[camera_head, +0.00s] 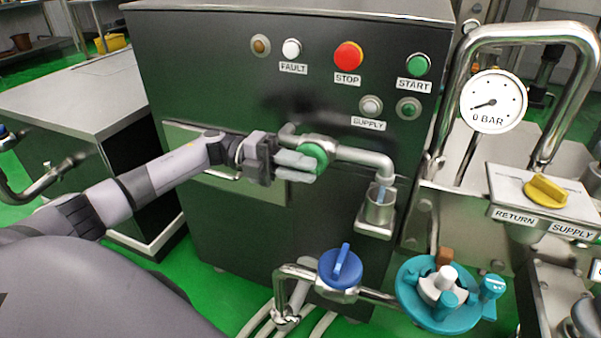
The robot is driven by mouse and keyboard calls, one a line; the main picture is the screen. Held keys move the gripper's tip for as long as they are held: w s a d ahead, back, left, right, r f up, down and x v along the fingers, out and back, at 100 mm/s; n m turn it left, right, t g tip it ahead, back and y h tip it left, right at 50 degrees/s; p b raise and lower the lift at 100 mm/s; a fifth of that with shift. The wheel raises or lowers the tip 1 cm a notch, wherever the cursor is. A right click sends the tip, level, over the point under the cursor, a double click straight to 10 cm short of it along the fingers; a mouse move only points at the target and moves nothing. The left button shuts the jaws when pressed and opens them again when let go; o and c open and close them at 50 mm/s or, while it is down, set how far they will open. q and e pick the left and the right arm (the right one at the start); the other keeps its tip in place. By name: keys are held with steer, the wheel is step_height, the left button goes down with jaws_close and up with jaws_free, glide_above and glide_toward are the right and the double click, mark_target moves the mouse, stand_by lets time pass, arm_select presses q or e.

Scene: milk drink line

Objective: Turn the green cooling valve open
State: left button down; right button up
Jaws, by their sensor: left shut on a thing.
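The green cooling valve (318,152) is a round green knob on a silver pipe in front of the dark cabinet. My left gripper (306,164) comes in from the left and its grey fingers are shut on the valve's handle, covering most of it. Only part of the green rim shows to the right of the fingers, so the handle's angle is hard to tell. My right gripper is not in view.
The dark cabinet (225,80) carries a red STOP button (348,56) and a green START button (418,65). A blue valve (340,268) and a teal fitting (438,293) are below. A gauge (493,101) and yellow knob (546,190) are at right.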

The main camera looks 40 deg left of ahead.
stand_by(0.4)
arm_select(q)
steer(key=c, duration=1.1)
jaws_free()
steer(key=shift+c, duration=0.2)
steer(key=shift+s+a, duration=0.1)
steer(key=shift+a, duration=0.3)
steer(key=v, duration=0.6)
